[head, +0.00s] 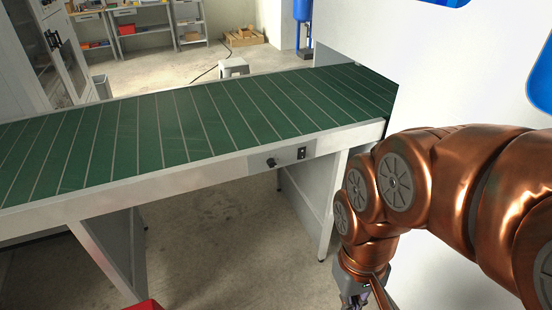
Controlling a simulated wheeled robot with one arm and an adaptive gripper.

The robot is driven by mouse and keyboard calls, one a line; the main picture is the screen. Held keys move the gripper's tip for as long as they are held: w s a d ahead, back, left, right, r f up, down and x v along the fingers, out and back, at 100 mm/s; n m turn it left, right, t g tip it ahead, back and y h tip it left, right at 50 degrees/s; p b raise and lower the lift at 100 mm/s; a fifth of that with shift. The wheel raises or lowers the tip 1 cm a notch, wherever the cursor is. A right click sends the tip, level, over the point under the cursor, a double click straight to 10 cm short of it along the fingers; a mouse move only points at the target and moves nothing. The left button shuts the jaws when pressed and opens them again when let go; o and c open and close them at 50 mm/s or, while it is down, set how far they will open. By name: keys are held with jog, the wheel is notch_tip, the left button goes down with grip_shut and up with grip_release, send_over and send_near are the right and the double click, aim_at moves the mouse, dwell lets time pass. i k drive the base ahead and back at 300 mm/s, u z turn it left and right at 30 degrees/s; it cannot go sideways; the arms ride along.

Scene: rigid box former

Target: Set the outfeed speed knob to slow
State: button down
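The outfeed conveyor (150,193) has a green slatted belt and a pale side rail. On its side rail is a small grey panel with a dark round speed knob (271,162) and a black switch plate (301,153) to its right. The knob's pointer and markings are too small to read. My gripper (356,303) hangs at the bottom edge, below and to the right of the knob, well apart from it. Only its upper part shows; the fingertips are cut off by the frame.
A large white machine body (455,65) stands at the right, behind my copper arm. Conveyor legs (318,200) stand below the rail. A red object (146,305) shows at the bottom edge. The floor in front of the panel is clear. Shelves and a glass-doored cabinet stand behind.

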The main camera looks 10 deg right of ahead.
aim_at(271, 163)
jog(key=k, duration=1)
jog(key=u, duration=0.75)
jog(key=i, duration=1.05)
jog(key=z, duration=0.25)
